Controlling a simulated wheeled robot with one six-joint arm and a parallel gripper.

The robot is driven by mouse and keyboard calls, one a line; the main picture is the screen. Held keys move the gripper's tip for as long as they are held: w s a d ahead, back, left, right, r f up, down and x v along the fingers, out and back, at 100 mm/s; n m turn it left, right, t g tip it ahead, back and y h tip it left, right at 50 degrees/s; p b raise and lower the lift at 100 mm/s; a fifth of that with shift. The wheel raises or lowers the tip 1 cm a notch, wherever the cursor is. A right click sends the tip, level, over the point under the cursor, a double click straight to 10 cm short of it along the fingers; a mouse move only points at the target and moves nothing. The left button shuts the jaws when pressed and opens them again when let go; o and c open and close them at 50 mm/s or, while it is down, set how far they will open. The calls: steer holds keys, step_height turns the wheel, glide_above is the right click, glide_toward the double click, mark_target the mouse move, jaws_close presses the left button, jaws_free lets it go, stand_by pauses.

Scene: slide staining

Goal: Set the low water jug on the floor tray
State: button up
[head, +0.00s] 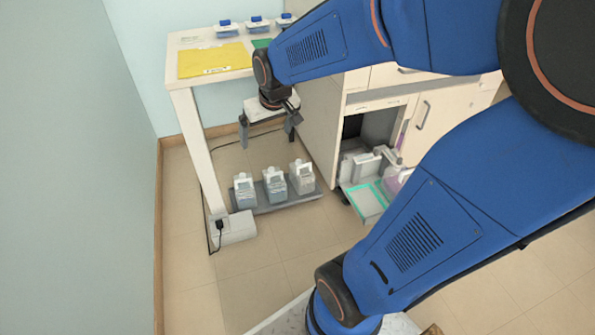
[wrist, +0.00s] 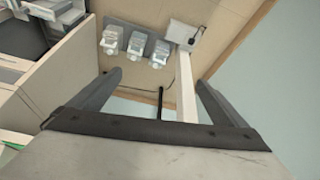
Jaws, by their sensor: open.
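Three translucent jugs with pale tops stand upright in a row on the grey floor tray (head: 290,203): a left jug (head: 244,191), a middle jug (head: 274,184) and a right jug (head: 301,178). I cannot tell which one is the low water jug. In the wrist view the tray (wrist: 126,27) and the jugs (wrist: 137,44) show near the top, beyond the fingertips. My gripper (head: 267,138) is open and empty, above and behind the jugs and apart from them. It also shows in the wrist view (wrist: 155,80), with nothing between the fingers.
A white table (head: 190,110) with a yellow mat (head: 212,60) and several blue-topped containers stands at the back left. A white block with a plug (head: 233,228) sits left of the tray. An open cabinet (head: 362,125) with a pulled-out shelf is at the right.

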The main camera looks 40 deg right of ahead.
steer(key=s+a+r, duration=0.1)
steer(key=s+a, duration=0.1)
steer(key=s, duration=0.8)
steer(key=s+a+r+n, duration=0.1)
steer(key=s+a+r, duration=0.1)
steer(key=s, duration=0.8)
steer(key=shift+s+r+y, duration=0.25)
steer(key=shift+y, duration=0.05)
